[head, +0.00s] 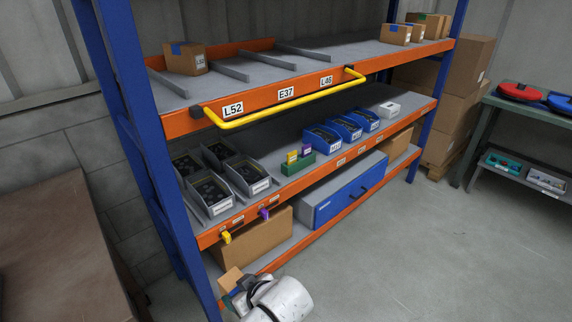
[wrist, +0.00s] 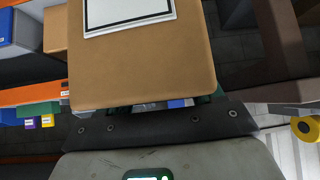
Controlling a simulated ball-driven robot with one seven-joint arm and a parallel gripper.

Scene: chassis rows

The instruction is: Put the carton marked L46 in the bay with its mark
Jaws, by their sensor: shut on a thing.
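My gripper (head: 238,286) is low in front of the rack, at the bottom of the head view. It is shut on a brown carton (head: 231,277), which fills the upper middle of the wrist view (wrist: 140,70). A white label with a black border (wrist: 128,12) shows on the carton, but its mark is cut off. The L46 plate (head: 326,81) is on the orange front beam of the top shelf, right of the L52 plate (head: 233,109) and E37 plate (head: 286,93). The bay behind L46 looks empty.
A yellow bar (head: 285,103) runs in front of the top shelf's plates. Low grey dividers (head: 260,58) part the bays. Another carton (head: 185,58) stands at the left rear. Floor at right is clear.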

